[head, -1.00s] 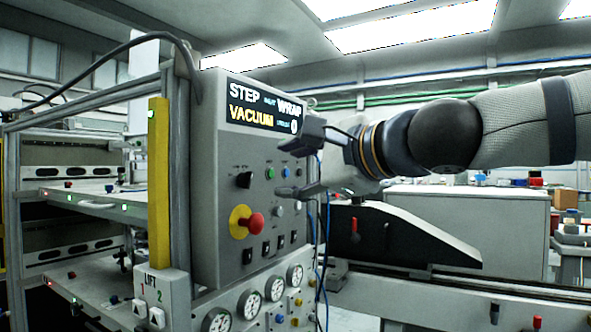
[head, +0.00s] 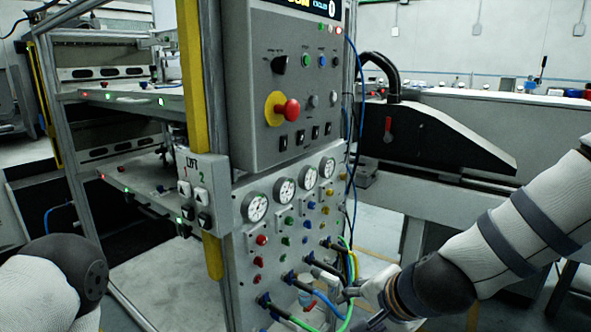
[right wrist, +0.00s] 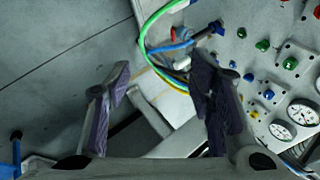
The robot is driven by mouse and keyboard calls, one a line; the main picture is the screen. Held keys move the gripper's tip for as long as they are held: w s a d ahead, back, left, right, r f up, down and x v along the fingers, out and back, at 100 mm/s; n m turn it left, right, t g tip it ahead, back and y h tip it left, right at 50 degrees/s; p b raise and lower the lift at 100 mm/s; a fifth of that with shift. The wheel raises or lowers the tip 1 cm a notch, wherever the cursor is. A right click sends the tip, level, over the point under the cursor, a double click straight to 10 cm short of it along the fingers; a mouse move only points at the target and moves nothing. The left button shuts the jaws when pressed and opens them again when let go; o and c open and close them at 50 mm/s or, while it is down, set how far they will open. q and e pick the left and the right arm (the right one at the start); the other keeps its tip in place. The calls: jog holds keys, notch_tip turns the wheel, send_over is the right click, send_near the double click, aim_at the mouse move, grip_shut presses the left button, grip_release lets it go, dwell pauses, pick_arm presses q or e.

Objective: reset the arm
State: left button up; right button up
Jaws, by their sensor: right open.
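My right gripper (head: 338,290) is low in front of the machine's lower panel, near the coloured hoses. In the right wrist view its two dark-padded fingers (right wrist: 160,85) stand apart with nothing between them. The control box (head: 290,100) stands above it, with a red emergency-stop knob (head: 291,110) on a yellow ring. My right arm comes in from the right, bent down towards the panel. Part of my left arm shows at the lower left, but its gripper is out of view.
Green, blue and yellow hoses (right wrist: 154,40) loop from the panel close to my right gripper. Gauges (head: 255,206) and coloured knobs line the lower panel. A yellow post (head: 190,80) and the lift switch box (head: 193,185) stand to the left. Grey floor shows at the lower right.

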jog(key=s+d+f+n+g+h, duration=0.2)
jog(key=s+d+f+n+g, duration=0.15)
jog(key=s+f, duration=0.9)
jog(key=s+d+f+n+g, duration=0.1)
jog(key=s+d+f+n, duration=0.1)
jog(key=s, duration=0.6)
jog(key=s+d+f+n+g, duration=0.2)
jog(key=s+f, duration=0.2)
jog(key=s, duration=0.4)
jog(key=s+d+f+n+g, duration=0.1)
jog(key=s+d+f+n, duration=0.1)
jog(key=s, duration=0.6)
jog(key=shift+s+d+f+g+h, duration=0.15)
jog(key=shift+d+f+g+h, duration=0.25)
jog(key=shift+d, duration=0.1)
